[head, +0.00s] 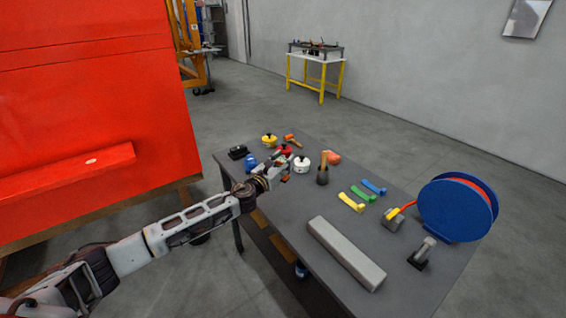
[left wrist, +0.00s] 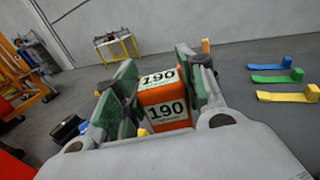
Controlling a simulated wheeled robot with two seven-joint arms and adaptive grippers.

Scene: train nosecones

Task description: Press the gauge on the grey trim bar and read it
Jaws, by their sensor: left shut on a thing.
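The gauge (left wrist: 165,107) is a small orange block with white labels reading 190 on its top and near faces. My left gripper (head: 282,172), also in the left wrist view (left wrist: 157,95), is shut on it between green finger pads. The gripper is over the far left part of the dark table, where the gauge is largely hidden in the head view. The grey trim bar (head: 346,253) is a long block lying on the near part of the table, well apart from the gripper. My right gripper is not in view.
The dark table (head: 288,225) also bears yellow (head: 350,202), green and blue strips, a blue reel (head: 457,208), a white pot (head: 302,164), a dark cup with a handle (head: 323,170) and other small tools. A large red panel (head: 90,90) stands at the left.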

